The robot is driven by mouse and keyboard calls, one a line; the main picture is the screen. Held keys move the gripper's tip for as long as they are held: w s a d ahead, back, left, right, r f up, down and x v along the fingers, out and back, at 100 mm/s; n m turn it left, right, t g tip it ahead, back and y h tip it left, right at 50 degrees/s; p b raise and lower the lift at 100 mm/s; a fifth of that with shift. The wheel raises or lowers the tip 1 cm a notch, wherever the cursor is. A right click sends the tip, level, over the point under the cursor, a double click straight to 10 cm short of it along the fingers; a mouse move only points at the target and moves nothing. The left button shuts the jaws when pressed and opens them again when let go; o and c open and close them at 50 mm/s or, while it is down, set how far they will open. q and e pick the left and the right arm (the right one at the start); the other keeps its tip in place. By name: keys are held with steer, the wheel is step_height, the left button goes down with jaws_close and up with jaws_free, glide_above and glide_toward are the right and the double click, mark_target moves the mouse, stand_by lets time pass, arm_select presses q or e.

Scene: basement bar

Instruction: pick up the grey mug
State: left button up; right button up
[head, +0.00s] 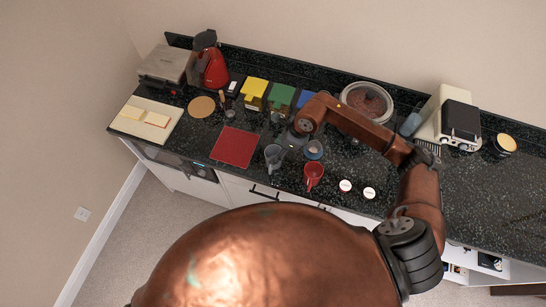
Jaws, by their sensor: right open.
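The grey mug (273,157) stands near the front edge of the dark speckled counter (225,120), just right of a red mat. My right gripper (292,138) is over the counter, just behind and right of the grey mug. Its jaws are open and look empty, though they are small and partly hidden by my own wrist. Whether they touch the mug is too small to tell. My left gripper is not in view.
Two white round items (345,185) lie near the front edge. Yellow (254,88) and green (281,95) boxes stand behind. The red mat (233,147) is bare.

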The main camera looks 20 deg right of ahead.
mark_target(269, 157)
steer(key=x, duration=0.3)
steer(key=shift+a+f+p, duration=0.1)
steer(key=shift+f+p, duration=0.1)
steer(key=shift+p, duration=0.1)
steer(key=p+x, duration=0.1)
steer(key=x, duration=0.3)
steer(key=shift+w+f+p, duration=0.15)
steer(key=shift+f+p, duration=0.15)
steer(key=shift+p, duration=0.05)
steer(key=shift+w+a+f, duration=0.1)
steer(key=shift+a+f, duration=0.1)
steer(key=shift+f, duration=0.25)
steer(key=c, duration=1.1)
steer(key=shift+r, duration=0.1)
steer(key=shift+c, duration=0.4)
